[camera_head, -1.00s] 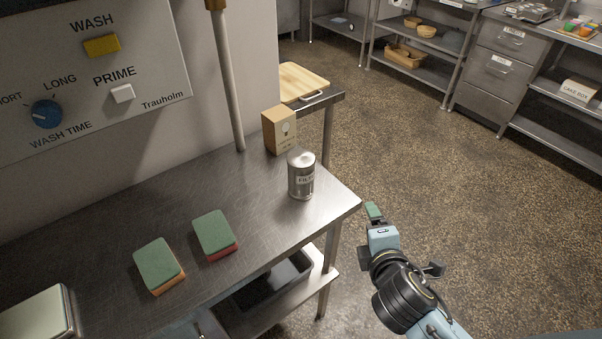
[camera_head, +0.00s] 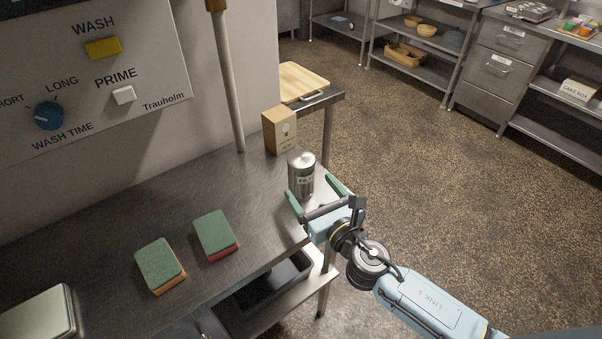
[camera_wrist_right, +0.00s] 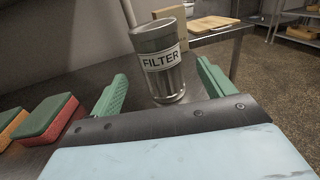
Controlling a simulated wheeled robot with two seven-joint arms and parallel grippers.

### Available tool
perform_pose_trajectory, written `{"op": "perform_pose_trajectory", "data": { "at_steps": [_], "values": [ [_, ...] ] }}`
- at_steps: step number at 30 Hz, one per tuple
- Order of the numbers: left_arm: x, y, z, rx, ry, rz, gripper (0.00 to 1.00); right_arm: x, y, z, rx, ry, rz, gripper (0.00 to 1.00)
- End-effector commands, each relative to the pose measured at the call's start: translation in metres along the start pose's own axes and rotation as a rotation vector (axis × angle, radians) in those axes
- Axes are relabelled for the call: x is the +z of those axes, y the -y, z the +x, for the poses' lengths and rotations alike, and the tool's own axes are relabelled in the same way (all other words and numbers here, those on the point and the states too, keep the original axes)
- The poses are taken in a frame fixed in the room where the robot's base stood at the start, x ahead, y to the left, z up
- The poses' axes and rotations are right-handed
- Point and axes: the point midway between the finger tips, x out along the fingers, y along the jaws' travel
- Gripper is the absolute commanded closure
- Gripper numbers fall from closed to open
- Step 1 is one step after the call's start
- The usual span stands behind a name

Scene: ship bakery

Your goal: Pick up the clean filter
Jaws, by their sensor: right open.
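The clean filter (camera_head: 301,172) is an upright metal cylinder with a white label, standing near the right end of the steel table. In the right wrist view the filter (camera_wrist_right: 160,66) shows the word FILTER on its label. My right gripper (camera_head: 316,192) is open at the table's right front edge, its green fingers pointing at the filter. In the right wrist view the filter stands ahead, between the lines of the two open fingers (camera_wrist_right: 163,90). My left gripper is not in view.
A cardboard box (camera_head: 279,132) stands just behind the filter, near a vertical pole (camera_head: 230,90). Two green-topped sponges, one orange (camera_head: 161,265) and one red (camera_head: 216,235), lie to the left. A wooden board (camera_head: 303,80) lies on a further table. A dark bin (camera_head: 262,285) sits on the lower shelf.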

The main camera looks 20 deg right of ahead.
Motion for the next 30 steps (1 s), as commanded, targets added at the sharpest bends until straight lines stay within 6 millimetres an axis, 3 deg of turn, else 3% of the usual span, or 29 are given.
{"op": "perform_pose_trajectory", "data": {
  "at_steps": [3,10,18,27,30],
  "values": [
    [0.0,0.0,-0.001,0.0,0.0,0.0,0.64,0.0,0.0,0.018,0.0,0.001,0.0,0.19],
    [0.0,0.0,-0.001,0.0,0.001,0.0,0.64,0.001,0.0,0.034,0.0,0.0,0.003,0.19],
    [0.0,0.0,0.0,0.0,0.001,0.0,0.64,0.001,0.0,0.072,0.0,0.0,0.003,0.19],
    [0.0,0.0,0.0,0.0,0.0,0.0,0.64,0.001,0.001,0.078,0.0,-0.002,0.003,0.19],
    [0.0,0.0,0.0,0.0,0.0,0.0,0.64,0.001,0.001,0.078,0.0,-0.002,0.003,0.31]
  ]
}}
